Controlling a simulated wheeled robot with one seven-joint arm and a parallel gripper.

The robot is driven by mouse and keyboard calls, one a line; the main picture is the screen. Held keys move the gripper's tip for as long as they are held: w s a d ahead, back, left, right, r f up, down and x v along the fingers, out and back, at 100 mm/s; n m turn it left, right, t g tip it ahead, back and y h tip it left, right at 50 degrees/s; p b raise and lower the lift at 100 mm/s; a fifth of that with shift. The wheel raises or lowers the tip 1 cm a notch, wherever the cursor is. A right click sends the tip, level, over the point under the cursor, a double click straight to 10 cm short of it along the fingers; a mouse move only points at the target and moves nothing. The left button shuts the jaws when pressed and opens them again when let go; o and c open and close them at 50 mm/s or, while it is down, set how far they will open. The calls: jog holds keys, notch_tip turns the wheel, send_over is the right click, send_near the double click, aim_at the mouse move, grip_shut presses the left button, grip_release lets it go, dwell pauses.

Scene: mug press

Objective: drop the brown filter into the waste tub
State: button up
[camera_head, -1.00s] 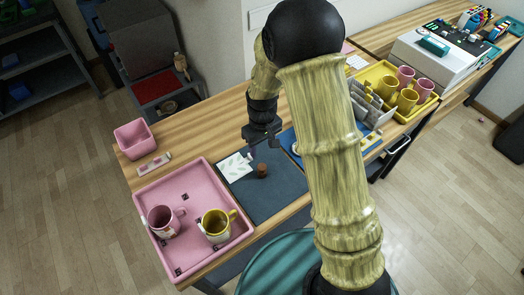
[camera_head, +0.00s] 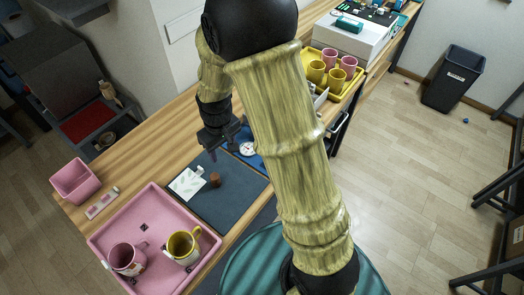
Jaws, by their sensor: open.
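A small brown cylinder, which looks like the brown filter (camera_head: 215,180), stands upright on the dark mat (camera_head: 235,205), beside a white card. My gripper (camera_head: 214,155) is above and behind it in the picture, open, with nothing seen between its fingers. A black bin (camera_head: 455,78) with a white label stands on the floor at the right. A small pink tub (camera_head: 73,182) sits on the table's left end. I cannot read which is the waste tub.
A pink tray (camera_head: 150,226) holds a pink mug (camera_head: 127,259) and a yellow mug (camera_head: 184,247). A yellow tray (camera_head: 333,91) holds several mugs farther back. A round white dial (camera_head: 247,148) lies right of my gripper. The floor before the bin is mostly clear.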

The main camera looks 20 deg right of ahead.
jog(key=s+d+r+m+t, duration=0.2)
jog(key=s+d+r+m, duration=0.3)
jog(key=s+d+r, duration=0.3)
jog(key=s+d, duration=0.1)
jog(key=s, duration=0.2)
jog(key=shift+d, duration=0.4)
jog(key=shift+o, duration=0.6)
jog(key=shift+s, duration=0.1)
jog(key=w+a+f+n+g, duration=0.2)
jog(key=w+a+f+n, duration=0.4)
jog(key=w+a, duration=0.7)
jog(key=shift+a+f+n+g, duration=0.3)
jog(key=shift+f+n, duration=0.1)
jog(key=shift+f, duration=0.55)
